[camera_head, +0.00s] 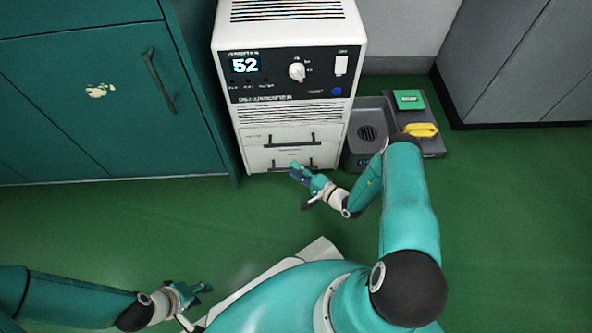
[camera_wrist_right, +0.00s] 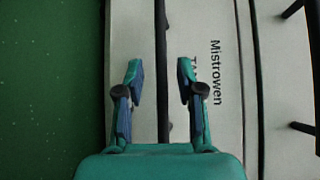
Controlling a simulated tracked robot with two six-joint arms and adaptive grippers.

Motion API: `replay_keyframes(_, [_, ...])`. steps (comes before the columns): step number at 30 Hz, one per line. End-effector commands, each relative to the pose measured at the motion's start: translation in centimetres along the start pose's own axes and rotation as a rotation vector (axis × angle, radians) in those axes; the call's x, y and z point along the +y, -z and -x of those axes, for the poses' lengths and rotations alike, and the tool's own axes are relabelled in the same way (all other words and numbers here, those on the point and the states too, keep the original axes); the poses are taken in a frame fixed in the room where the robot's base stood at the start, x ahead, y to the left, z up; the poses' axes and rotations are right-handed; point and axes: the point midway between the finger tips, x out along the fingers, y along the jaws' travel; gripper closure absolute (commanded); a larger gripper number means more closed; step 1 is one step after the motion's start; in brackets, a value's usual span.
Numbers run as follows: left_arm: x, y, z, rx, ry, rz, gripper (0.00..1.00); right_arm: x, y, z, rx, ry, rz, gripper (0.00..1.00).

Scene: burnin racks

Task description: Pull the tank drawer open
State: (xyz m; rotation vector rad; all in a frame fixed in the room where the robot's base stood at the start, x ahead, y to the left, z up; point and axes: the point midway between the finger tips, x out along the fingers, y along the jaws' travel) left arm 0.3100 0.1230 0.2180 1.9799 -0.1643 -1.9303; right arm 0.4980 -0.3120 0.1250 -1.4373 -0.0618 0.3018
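A white cabinet unit (camera_head: 228,40) with a display reading 52 stands at the back centre. Two drawers with dark bar handles are low on its front: the upper drawer (camera_head: 262,136) and the lower drawer (camera_head: 256,160). Both look shut. My right gripper (camera_head: 304,188) is at the lower drawer. In the right wrist view its open fingers (camera_wrist_right: 160,85) lie on either side of a dark handle bar (camera_wrist_right: 161,40), apart from it. The drawer label (camera_wrist_right: 215,70) is partly hidden by a finger. My left gripper (camera_head: 198,302) is open and empty, low over the floor.
A dark grey tray (camera_head: 435,145) with a green box (camera_head: 409,99) and a yellow item (camera_head: 421,130) is right of the unit. A teal cabinet (camera_head: 110,130) stands left, a grey cabinet (camera_head: 520,60) right. The green floor (camera_head: 110,220) ahead is clear.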

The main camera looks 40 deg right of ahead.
Motion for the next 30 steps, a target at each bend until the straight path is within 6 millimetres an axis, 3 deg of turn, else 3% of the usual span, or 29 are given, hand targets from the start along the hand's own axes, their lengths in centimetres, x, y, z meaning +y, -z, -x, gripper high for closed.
replay_keyframes(4, [-0.19, 0.0, -0.54, 0.0, 0.0, 0.0, 0.6, 0.09, -0.02, -1.2, -0.001, -0.001, 0.001, 0.63])
replay_keyframes(14, [-0.19, 0.0, -0.53, 0.0, 0.0, 0.0, 0.6, -0.03, 0.01, -1.44, 0.001, -0.001, 0.0, 0.63])
replay_keyframes(21, [-0.19, 0.0, -0.53, 0.0, 0.0, 0.0, 0.6, -0.01, 0.03, -1.41, 0.001, -0.001, 0.0, 1.0])
replay_keyframes(30, [-0.19, 0.0, -0.54, 0.0, 0.0, 0.0, 0.6, 0.09, 0.04, -1.36, 0.002, -0.003, -0.001, 1.0])
